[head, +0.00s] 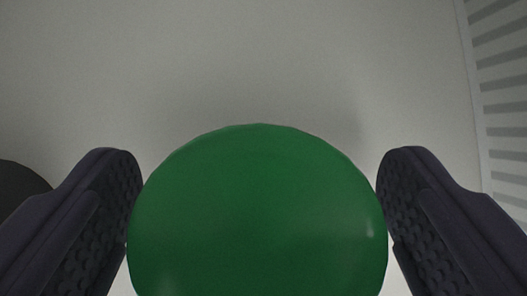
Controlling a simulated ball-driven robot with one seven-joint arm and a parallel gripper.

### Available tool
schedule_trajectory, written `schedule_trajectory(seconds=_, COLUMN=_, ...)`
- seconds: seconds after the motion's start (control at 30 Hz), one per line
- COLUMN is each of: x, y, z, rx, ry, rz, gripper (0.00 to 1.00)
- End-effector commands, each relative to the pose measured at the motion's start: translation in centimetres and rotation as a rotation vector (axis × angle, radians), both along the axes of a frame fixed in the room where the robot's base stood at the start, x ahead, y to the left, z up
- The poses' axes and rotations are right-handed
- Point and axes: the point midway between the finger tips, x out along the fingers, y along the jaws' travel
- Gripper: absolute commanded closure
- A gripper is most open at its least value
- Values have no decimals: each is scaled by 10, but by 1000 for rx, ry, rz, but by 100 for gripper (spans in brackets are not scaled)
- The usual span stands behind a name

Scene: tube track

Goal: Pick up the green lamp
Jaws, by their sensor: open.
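The green lamp (258,215) is a smooth, rounded green dome that fills the lower middle of the head view. Its lower part is cut off by the bottom edge of the picture. My gripper (259,175) is open, with one dark, textured finger on each side of the lamp. The lamp sits between the two fingers. Both fingers look very close to its sides, and I cannot tell whether either touches it.
A plain grey surface (230,60) lies behind the lamp and is clear. A pale slatted panel (503,90) stands along the right edge. A dark rounded thing (18,186) shows at the left edge, partly hidden by the left finger.

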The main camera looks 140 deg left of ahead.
Motion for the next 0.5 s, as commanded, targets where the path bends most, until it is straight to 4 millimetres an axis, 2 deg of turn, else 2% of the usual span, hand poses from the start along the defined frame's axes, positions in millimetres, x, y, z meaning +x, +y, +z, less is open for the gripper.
schedule_trajectory(seconds=0.13, x=0, y=0, z=0, rx=0, ry=0, rz=0, gripper=10)
schedule_trajectory(seconds=0.37, x=0, y=0, z=0, rx=-1, ry=-1, rz=0, gripper=63)
schedule_trajectory(seconds=0.5, x=0, y=0, z=0, rx=-1, ry=-1, rz=0, gripper=65)
